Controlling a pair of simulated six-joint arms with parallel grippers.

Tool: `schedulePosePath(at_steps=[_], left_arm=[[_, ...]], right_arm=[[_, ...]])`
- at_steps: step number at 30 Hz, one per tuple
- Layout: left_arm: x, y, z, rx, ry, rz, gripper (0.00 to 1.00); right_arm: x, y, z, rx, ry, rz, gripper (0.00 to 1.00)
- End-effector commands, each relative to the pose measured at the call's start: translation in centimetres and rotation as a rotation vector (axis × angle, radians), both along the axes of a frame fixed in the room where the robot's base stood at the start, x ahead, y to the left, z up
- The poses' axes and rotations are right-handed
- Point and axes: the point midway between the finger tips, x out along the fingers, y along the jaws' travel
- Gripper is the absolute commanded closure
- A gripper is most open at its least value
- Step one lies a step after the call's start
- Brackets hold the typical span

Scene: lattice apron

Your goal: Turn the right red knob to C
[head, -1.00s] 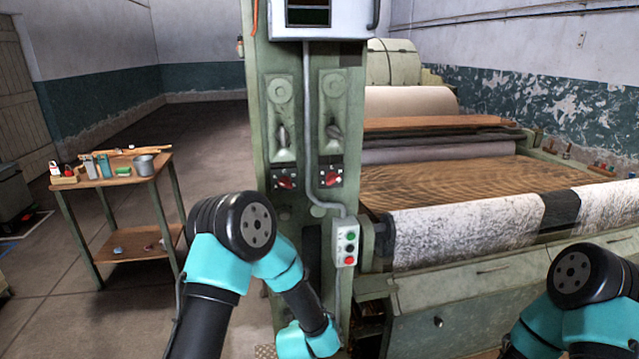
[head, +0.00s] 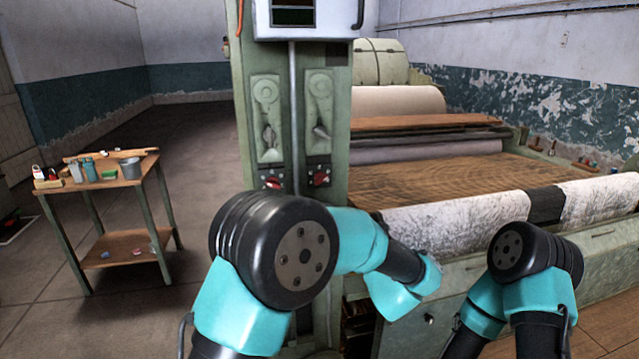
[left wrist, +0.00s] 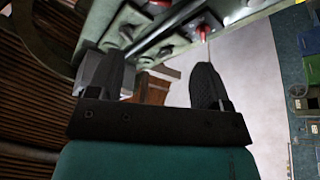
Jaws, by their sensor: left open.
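The right red knob (head: 320,179) sits on a small dark plate on the green machine column, under a grey lever. The left red knob (head: 272,181) is beside it, just above my left arm. Their pointer settings are too small to read. My left gripper (left wrist: 155,72) shows in the left wrist view with its two dark fingers apart and nothing clearly between them. A red knob-like part (left wrist: 203,33) shows beyond the right-hand finger there; I cannot tell which knob it is. The left gripper is hidden in the head view. My right gripper is out of view.
The green column (head: 240,110) carries a conduit between the knobs. To its right is the machine bed (head: 440,180) with a patterned white roll (head: 460,220). A wooden cart (head: 130,180) with cans and tools stands left. The floor between cart and column is clear.

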Motion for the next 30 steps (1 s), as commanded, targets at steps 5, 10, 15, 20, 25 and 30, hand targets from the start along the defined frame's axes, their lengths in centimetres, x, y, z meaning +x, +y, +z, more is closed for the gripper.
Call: schedulePosePath(at_steps=[5, 10, 15, 20, 25, 30], left_arm=[[0.2, 0.1, 0.0, 0.0, 0.001, -0.001, 0.28], [1.2, 0.6, 0.4, 0.0, 0.0, 0.0, 0.28], [3.1, 1.6, 1.2, -0.001, 0.0, 0.0, 0.28], [5.5, 2.8, 2.1, 0.0, 0.0, 0.001, 0.28], [7.9, 4.0, 3.0, 0.0, 0.0, 0.0, 0.28], [10.3, 5.2, 4.0, 0.0, -0.001, 0.001, 0.28]], right_arm=[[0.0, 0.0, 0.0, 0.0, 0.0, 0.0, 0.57], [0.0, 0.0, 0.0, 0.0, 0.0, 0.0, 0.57], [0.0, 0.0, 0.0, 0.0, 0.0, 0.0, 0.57], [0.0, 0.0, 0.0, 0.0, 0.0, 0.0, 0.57], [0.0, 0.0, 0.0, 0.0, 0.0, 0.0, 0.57], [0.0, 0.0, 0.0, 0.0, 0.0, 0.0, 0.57]])
